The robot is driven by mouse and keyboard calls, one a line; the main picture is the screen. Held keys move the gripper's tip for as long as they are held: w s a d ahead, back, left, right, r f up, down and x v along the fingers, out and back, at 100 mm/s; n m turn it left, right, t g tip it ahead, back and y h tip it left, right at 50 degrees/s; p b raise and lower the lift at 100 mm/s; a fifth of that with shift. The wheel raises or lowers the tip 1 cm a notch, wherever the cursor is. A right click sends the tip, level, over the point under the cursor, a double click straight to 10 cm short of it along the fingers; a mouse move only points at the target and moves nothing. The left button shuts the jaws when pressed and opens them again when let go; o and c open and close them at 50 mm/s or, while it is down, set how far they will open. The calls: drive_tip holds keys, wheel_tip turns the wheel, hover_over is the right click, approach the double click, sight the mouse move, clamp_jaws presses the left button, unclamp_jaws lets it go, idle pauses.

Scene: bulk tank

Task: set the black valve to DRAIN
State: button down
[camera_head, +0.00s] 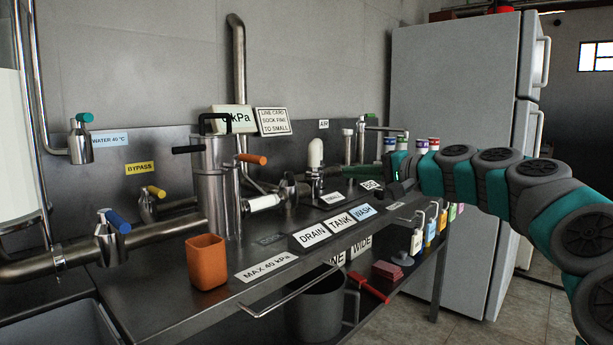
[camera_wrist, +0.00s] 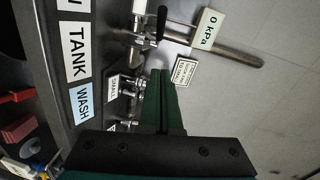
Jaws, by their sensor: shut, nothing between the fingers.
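The black valve lever (camera_head: 188,149) sits at the upper left of the upright steel cylinder (camera_head: 214,190) and points left in the head view. A black handle, probably the same lever, shows near the top of the wrist view (camera_wrist: 161,22). The signs DRAIN (camera_head: 313,234), TANK (camera_head: 341,222) and WASH (camera_head: 363,210) stand along the bench front. I cannot tell which setting the lever marks. My gripper (camera_head: 346,171) is at the right end of the bench, well apart from the lever. Its green fingers (camera_wrist: 161,72) are shut and empty.
An orange-handled lever (camera_head: 251,159) sticks out right of the cylinder. An orange cup (camera_head: 206,261) stands on the front of the bench. Fittings and a white-topped part (camera_head: 315,153) stand between my gripper and the cylinder. A white fridge (camera_head: 455,120) stands behind my arm.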

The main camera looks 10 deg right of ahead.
sight(290, 178)
drive_tip(key=w+a+f, duration=0.2)
drive_tip(key=w+a, duration=0.5)
drive_tip(key=a, duration=0.2)
drive_tip(key=shift+w+a+f+g+y, duration=0.15)
drive_tip(key=shift+w+f+g+y, duration=0.05)
drive_tip(key=shift+w+g+y, duration=0.1)
idle(0.5)
drive_tip(key=shift+a+m+t+h, duration=0.6)
drive_tip(key=shift+a+h, duration=0.4)
drive_tip(key=shift+d, duration=0.1)
